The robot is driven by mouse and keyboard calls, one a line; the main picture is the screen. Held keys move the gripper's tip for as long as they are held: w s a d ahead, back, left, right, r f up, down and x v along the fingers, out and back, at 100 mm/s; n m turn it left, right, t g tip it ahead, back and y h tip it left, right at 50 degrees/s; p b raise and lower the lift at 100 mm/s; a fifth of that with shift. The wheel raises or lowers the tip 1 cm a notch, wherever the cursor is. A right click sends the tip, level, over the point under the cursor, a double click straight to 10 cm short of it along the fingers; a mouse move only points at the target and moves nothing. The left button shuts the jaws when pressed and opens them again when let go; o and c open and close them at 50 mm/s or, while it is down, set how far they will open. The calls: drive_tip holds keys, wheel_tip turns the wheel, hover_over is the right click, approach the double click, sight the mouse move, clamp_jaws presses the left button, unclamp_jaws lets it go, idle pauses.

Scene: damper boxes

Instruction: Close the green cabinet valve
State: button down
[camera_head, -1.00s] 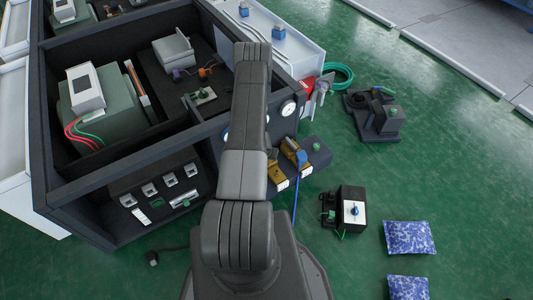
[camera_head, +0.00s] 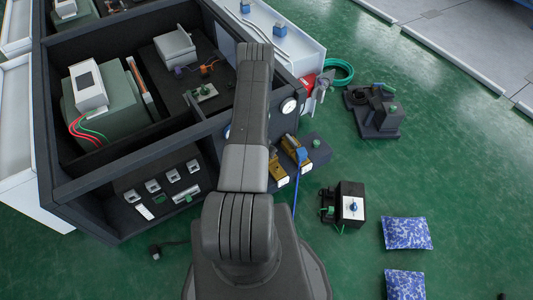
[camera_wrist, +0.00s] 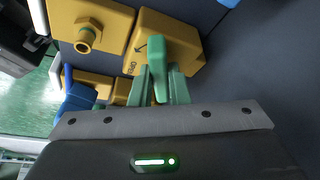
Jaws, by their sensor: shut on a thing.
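The green valve handle (camera_wrist: 158,52) is in the wrist view, a flat green lever on a yellow valve body (camera_wrist: 182,38) marked with an arrow and lettering. My gripper (camera_wrist: 160,80) has its pale green fingers on both sides of the lever, shut on it. A blue lever (camera_wrist: 78,97) on another yellow valve is to the left in the wrist view. In the head view, my arm hides the gripper and the green handle. There, yellow valves with a blue handle (camera_head: 302,155) stand at the cabinet's (camera_head: 150,165) right front corner.
A yellow block with a brass fitting (camera_wrist: 85,37) is left of the green lever. On the floor are a black box with a blue knob (camera_head: 351,206), a dark pump (camera_head: 378,118) and blue bags (camera_head: 408,233). Green floor between them is clear.

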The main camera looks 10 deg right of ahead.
idle(0.3)
drive_tip(key=c, duration=1.4)
unclamp_jaws()
drive_tip(key=p+v, duration=0.1)
drive_tip(key=v, duration=1.3)
drive_tip(key=shift+w+a+p, duration=0.1)
drive_tip(key=shift+p, duration=0.2)
drive_tip(key=shift+f, duration=0.1)
